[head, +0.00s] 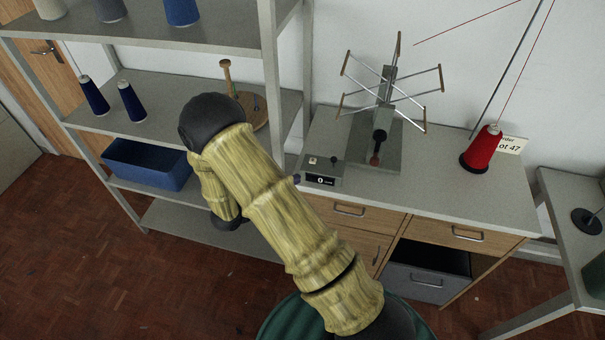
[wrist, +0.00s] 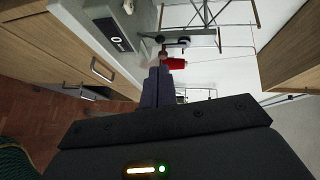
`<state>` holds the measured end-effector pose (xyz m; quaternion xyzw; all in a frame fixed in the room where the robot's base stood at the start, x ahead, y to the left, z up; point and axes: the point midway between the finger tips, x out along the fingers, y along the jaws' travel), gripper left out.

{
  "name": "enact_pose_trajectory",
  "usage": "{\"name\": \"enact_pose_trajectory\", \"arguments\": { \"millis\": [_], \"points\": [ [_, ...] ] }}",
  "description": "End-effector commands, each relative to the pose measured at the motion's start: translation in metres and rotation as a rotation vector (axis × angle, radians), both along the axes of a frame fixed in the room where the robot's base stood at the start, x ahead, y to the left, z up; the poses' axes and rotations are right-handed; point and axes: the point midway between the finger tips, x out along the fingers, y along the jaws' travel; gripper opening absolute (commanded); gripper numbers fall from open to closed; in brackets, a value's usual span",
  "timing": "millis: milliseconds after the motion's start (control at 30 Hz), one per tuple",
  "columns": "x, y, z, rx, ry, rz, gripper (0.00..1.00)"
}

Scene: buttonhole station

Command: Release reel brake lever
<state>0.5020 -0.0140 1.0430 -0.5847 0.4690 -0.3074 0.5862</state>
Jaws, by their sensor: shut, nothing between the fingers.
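The reel stand (head: 372,150) is a grey block on the bench, carrying a reel (head: 390,85) with thin metal arms and wooden tips. On its front is the brake lever (head: 380,143), black with a red-brown knob (head: 375,160) pointing down toward the bench. In the wrist view the knob (wrist: 162,55) shows just beyond my fingertips, beside the black pivot; I cannot tell whether they touch. My gripper (wrist: 164,72) is shut and empty. In the head view my arm hides most of it, left of the stand.
A counter box (head: 322,172) reading 0 sits on the bench left of the stand. A red thread cone (head: 482,150) stands at right by a card. Shelves (head: 215,65) with cones and a blue bin (head: 147,165) are at left. Drawers (head: 345,212) lie below the bench top.

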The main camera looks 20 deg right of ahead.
Motion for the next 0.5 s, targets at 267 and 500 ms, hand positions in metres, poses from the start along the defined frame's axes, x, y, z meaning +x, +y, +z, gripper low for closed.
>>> {"name": "enact_pose_trajectory", "arguments": {
  "millis": [267,500],
  "points": [
    [0.016,-0.043,-0.005,-0.001,0.003,-0.005,0.0],
    [0.032,-0.081,-0.013,0.0,0.002,-0.004,0.0]
  ]
}}
